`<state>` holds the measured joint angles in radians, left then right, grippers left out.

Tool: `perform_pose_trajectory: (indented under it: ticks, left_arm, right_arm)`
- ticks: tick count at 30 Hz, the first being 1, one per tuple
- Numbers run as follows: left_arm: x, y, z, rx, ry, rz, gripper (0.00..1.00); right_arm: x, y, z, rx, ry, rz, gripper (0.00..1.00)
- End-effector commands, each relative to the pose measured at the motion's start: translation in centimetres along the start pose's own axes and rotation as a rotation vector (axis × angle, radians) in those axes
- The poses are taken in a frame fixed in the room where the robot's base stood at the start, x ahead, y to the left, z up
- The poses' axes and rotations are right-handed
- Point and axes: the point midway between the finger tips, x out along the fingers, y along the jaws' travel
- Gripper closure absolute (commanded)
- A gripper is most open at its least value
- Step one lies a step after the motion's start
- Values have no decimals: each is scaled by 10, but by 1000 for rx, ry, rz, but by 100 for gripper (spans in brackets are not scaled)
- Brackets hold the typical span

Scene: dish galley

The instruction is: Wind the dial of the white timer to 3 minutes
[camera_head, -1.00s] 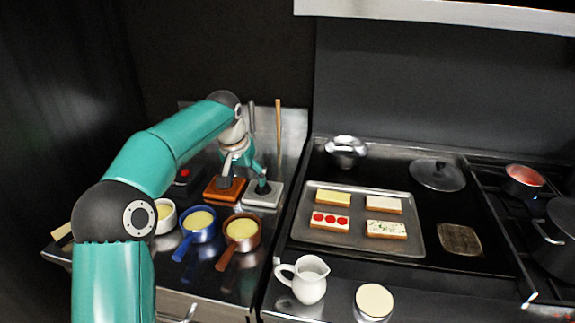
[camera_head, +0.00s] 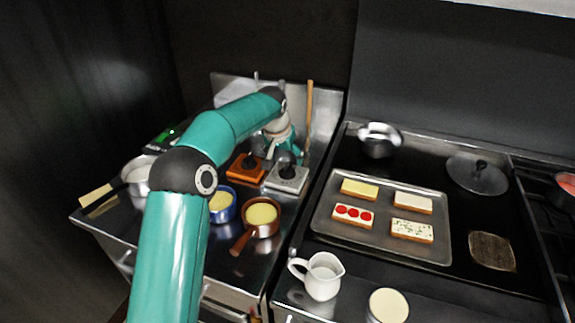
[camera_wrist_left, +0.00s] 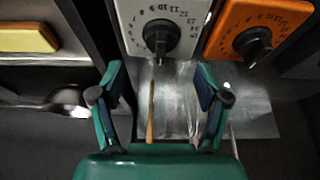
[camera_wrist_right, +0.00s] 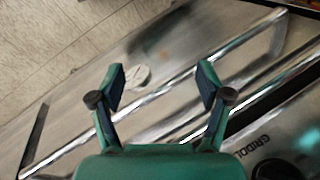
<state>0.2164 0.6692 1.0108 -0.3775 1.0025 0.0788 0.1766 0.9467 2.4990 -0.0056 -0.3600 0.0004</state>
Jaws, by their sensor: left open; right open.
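The white timer (camera_head: 287,180) stands on the steel counter, right of the orange timer (camera_head: 246,168). In the left wrist view the white timer (camera_wrist_left: 190,12) shows a pale face with numbers and a black dial (camera_wrist_left: 162,38); I cannot read its setting surely. The orange timer (camera_wrist_left: 285,18) is beside it. My left gripper (camera_wrist_left: 160,78) is open and empty, its fingers apart from the dial, which lies ahead of the gap between them. In the head view this gripper (camera_head: 284,150) is close to the white timer and partly covers it. My right gripper (camera_wrist_right: 162,78) is open and empty.
Pans of yellow filling (camera_head: 262,213) stand before the timers. A wooden stick (camera_head: 308,108) stands behind the white timer. Right are a tray (camera_head: 440,190) of topped slices and a white jug (camera_head: 322,277). Metal rails (camera_wrist_right: 160,128) show below my right gripper.

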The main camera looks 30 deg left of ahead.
Motion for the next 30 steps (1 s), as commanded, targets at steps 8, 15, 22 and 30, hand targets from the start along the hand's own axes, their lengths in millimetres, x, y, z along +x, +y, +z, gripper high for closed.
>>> perform_pose_trajectory:
  ticks: [8, 15, 22, 30]
  left_arm:
    - [46, -1, 0, -1, -3, 0, 25]
    - [59, -1, 0, -1, 0, 0, 25]
    - [59, 0, 0, 0, 0, 0, 25]
    - [59, 0, 0, 0, 0, 0, 70]
  right_arm:
    - [-10, -4, 0, 0, 0, 0, 23]
    - [-11, -4, 0, 0, 0, 0, 23]
    - [-11, -4, 0, 0, 0, 0, 23]
    - [-11, -4, 0, 0, 0, 0, 23]
